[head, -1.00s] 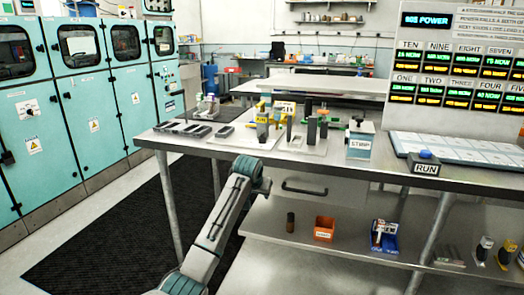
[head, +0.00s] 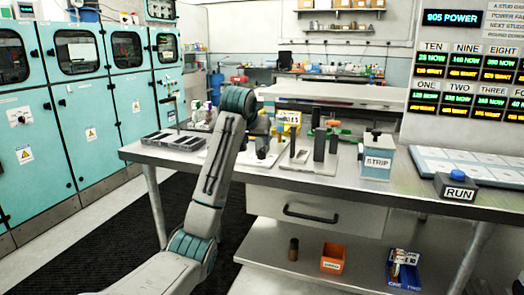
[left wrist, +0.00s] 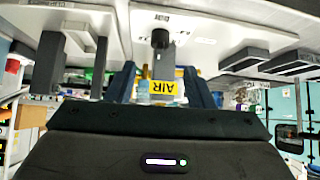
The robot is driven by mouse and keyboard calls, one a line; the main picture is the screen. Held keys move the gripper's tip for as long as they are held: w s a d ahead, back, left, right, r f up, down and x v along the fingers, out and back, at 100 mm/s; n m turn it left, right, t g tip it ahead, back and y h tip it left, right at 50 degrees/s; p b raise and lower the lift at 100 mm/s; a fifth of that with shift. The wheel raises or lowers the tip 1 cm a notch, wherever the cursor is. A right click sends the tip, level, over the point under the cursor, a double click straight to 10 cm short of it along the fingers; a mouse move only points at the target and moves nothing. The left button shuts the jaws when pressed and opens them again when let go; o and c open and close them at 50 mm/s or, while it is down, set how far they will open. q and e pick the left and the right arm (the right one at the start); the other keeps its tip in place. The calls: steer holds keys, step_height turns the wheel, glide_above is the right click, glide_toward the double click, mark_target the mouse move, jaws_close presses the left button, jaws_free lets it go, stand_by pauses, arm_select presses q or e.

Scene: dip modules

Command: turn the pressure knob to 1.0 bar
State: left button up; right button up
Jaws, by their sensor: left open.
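In the left wrist view, which looks upside down, a round black knob (left wrist: 160,38) stands on a grey block above the yellow AIR label (left wrist: 168,88). My left gripper (left wrist: 160,82) shows two blue fingers, apart, one on each side of the label. The knob appears beyond the fingertips and not held. The grey block with the black knob (head: 262,149) shows just below the wrist. No scale reading is legible. My right gripper is not in view.
Dark upright blocks on a pale plate (head: 307,164) stand right of the wrist. A blue STRIP box (head: 376,157) and a RUN button (head: 458,187) are farther right. A dark tray (head: 172,141) lies left. The bench front edge is below the wrist.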

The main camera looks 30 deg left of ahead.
mark_target(260, 150)
arm_select(q)
steer(key=x, duration=0.9)
steer(key=shift+f, duration=0.15)
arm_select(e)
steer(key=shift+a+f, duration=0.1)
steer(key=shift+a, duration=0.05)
arm_select(q)
steer(key=shift+c, duration=0.5)
